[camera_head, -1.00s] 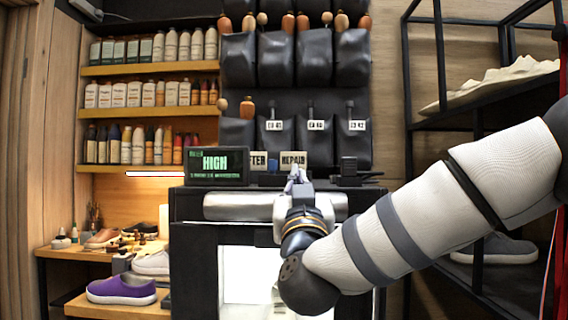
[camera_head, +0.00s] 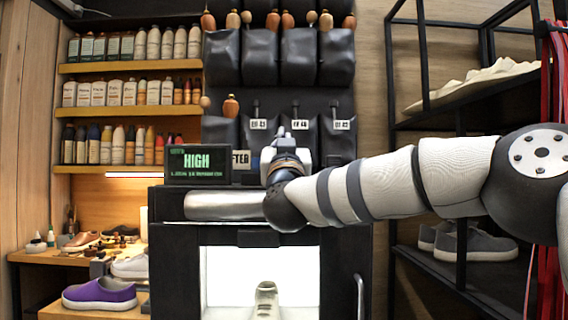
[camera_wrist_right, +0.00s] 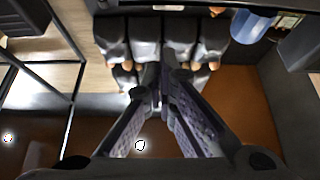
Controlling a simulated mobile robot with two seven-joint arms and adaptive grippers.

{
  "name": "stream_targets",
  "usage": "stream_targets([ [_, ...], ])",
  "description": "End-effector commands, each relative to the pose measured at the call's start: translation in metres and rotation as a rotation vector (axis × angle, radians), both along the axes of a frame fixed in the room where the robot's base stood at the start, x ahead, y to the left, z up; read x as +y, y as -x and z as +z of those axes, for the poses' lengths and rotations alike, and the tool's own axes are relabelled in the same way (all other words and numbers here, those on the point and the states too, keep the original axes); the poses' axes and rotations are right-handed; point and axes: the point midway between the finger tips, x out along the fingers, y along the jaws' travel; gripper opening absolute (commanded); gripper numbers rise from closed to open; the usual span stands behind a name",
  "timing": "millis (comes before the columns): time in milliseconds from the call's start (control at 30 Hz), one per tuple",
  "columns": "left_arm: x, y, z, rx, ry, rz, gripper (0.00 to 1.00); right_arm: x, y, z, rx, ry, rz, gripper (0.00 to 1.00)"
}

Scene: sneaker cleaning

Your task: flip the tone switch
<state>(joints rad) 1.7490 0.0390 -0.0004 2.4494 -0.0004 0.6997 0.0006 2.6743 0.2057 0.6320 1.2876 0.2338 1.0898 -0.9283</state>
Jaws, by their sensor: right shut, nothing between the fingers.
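A black display box (camera_head: 207,164) on top of the black cabinet (camera_head: 170,240) shows the green word HIGH. My right gripper (camera_head: 282,133) is above the cabinet top, right of the display and in front of the hanging dark pouches. In the right wrist view its fingers (camera_wrist_right: 158,68) come together with nothing between them. I cannot make out the tone switch in either current view; my right arm and gripper cover part of the cabinet top. My left gripper is not in view.
A lit chamber in the cabinet holds a pale shoe (camera_head: 265,300). A sign (camera_head: 241,160) stands beside the display, partly covered by my gripper. A black rack (camera_head: 460,190) with shoes is at the right. Bottle shelves (camera_head: 130,68) and a purple shoe (camera_head: 99,295) are at the left.

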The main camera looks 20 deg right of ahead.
Motion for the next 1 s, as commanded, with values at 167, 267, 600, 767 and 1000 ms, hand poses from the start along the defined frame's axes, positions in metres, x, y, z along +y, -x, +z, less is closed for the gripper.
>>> stream_targets([
  [167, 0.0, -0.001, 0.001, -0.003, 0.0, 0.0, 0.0, 0.001, 0.003, -0.027, 0.002, 0.0, 0.001, 0.0],
  [267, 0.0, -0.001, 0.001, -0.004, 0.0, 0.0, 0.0, 0.002, 0.005, -0.035, 0.001, 0.0, 0.001, 0.0],
  [600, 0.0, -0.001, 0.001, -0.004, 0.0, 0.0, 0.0, 0.002, 0.006, -0.039, -0.001, 0.0, 0.0, 0.0],
  [767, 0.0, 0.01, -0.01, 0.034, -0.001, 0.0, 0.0, 0.001, 0.0, -0.062, -0.087, 0.033, -0.004, 0.0],
  [1000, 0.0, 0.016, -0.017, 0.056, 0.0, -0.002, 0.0, 0.002, 0.003, -0.062, -0.224, 0.067, 0.002, 0.0],
])
